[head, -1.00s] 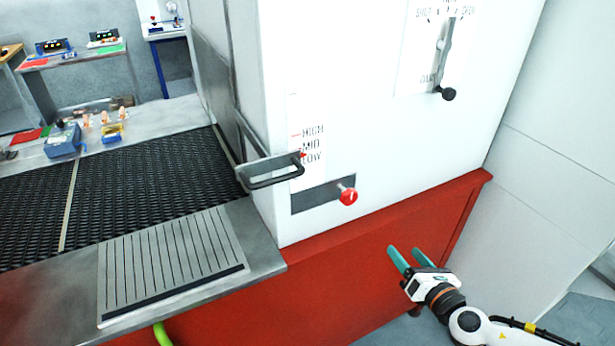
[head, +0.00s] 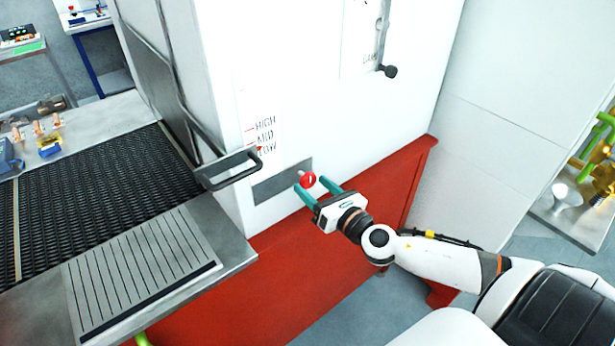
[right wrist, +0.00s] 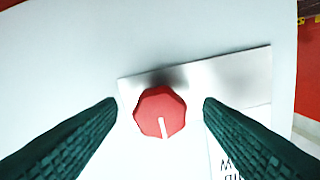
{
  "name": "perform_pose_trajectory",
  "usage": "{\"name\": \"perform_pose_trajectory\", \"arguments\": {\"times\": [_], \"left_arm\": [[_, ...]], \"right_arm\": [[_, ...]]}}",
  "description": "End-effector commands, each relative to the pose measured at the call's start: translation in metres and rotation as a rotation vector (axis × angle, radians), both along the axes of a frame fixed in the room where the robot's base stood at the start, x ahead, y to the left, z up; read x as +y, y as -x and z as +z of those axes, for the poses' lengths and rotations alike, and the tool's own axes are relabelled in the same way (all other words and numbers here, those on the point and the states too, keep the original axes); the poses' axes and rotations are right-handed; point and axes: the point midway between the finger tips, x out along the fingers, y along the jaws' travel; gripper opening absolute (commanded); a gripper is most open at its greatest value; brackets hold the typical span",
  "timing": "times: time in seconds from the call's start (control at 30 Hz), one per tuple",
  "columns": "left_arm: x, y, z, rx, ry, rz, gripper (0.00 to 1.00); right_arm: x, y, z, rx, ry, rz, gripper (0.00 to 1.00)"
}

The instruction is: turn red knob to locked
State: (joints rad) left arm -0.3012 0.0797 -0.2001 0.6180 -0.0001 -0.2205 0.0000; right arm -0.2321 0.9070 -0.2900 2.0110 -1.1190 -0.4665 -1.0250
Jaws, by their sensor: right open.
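The red knob (head: 308,180) sticks out from a grey plate (head: 270,187) on the white machine housing. In the right wrist view the knob (right wrist: 160,112) is faceted and has a white pointer line toward the bottom of the picture, slightly right. My right gripper (head: 314,188) is open, with its teal fingers on either side of the knob. In the right wrist view there is a gap between each fingertip and the knob, so it is not gripped. No locked marking can be read. My left gripper is not in view.
A metal handle (head: 232,168) juts out left of the knob, beside the HIGH, MID, LOW scale (head: 265,132). A black-knobbed lever (head: 389,71) is above right. The black mesh belt (head: 100,190) lies at left. A red base (head: 330,262) runs below the housing.

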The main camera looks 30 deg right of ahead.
Motion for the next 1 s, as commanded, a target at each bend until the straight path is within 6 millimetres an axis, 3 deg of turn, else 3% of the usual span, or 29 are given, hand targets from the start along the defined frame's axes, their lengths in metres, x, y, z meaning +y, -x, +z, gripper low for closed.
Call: {"name": "perform_pose_trajectory", "arguments": {"times": [0.23, 0.6, 0.87, 1.0], "left_arm": [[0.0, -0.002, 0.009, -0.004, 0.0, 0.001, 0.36], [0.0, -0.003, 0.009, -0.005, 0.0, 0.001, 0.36], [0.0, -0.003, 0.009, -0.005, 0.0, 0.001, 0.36], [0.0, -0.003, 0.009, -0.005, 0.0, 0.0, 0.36]], "right_arm": [[0.002, -0.026, 0.001, -0.001, -0.001, -0.001, 0.61], [0.002, -0.03, -0.001, 0.001, -0.001, 0.0, 0.61], [0.002, -0.03, 0.0, 0.0, -0.001, 0.0, 0.18], [0.002, -0.03, -0.001, 0.001, -0.004, -0.001, 0.16]]}}
